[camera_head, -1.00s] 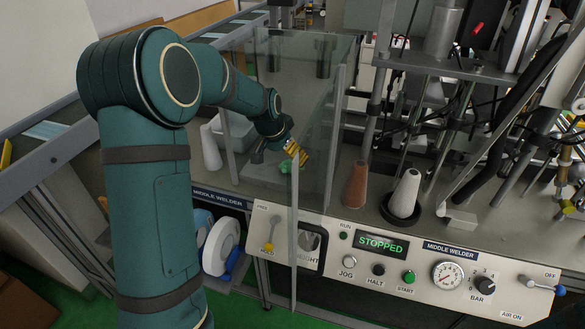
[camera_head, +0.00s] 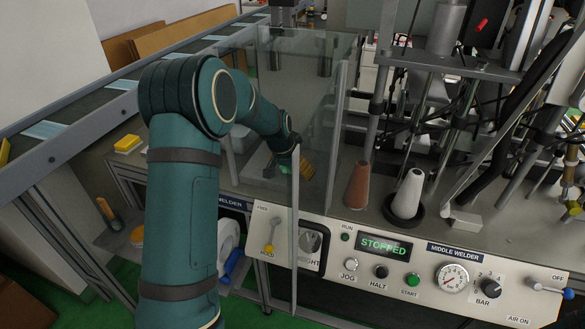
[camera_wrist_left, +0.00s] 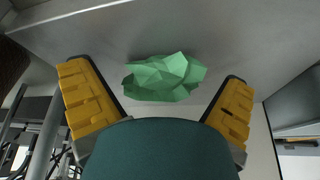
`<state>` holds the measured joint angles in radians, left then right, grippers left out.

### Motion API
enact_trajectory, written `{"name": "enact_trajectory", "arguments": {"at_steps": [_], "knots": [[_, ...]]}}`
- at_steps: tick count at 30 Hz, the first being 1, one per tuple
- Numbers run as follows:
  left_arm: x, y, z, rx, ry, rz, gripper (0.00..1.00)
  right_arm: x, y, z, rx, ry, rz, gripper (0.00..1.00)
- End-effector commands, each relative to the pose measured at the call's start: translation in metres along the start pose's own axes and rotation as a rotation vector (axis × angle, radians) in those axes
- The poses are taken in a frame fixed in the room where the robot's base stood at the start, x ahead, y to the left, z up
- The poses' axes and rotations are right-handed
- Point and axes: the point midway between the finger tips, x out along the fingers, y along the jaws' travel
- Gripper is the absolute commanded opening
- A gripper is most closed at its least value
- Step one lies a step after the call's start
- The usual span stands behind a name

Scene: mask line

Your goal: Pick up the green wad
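The green wad (camera_wrist_left: 165,77) is a crumpled, faceted lump on a grey surface, between and just beyond my left fingers in the left wrist view. My left gripper (camera_wrist_left: 158,108) is open, its yellow-padded fingers wide apart on either side of the wad, with no visible contact. In the head view my left gripper (camera_head: 306,168) is behind the clear guard panel, low over the machine deck. The wad is hidden there behind the gripper and arm. My right gripper is in neither view.
The clear guard panel (camera_head: 318,120) stands upright beside my left gripper. A brown cone (camera_head: 357,187) and a white cone (camera_head: 408,192) stand to its right on the deck. The control panel (camera_head: 400,260), reading STOPPED, runs along the front. A conveyor (camera_head: 75,125) runs at left.

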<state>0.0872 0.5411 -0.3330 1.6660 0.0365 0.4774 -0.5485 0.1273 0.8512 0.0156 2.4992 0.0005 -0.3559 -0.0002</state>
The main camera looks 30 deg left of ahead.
Motion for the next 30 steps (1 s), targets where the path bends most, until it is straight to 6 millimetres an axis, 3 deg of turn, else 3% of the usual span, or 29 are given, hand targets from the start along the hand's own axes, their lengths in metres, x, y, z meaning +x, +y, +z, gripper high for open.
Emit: {"name": "enact_trajectory", "arguments": {"at_steps": [1, 3, 4, 17, 30], "knots": [[0.0, 0.0, 0.0, 0.0, 0.0, 0.0, 0.86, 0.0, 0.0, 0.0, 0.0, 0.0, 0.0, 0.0], [0.0, 0.0, 0.0, 0.0, 0.0, 0.0, 0.64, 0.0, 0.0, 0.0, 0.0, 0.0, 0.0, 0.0], [0.0, 0.0, 0.0, 0.0, 0.0, 0.0, 0.58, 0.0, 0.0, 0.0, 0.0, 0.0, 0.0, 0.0], [-0.007, 0.0, -0.003, 0.0, 0.001, 0.0, 0.57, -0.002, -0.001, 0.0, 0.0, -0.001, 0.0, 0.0], [-0.078, -0.002, -0.033, 0.001, 0.002, 0.0, 0.57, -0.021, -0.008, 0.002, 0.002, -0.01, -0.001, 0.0]]}}
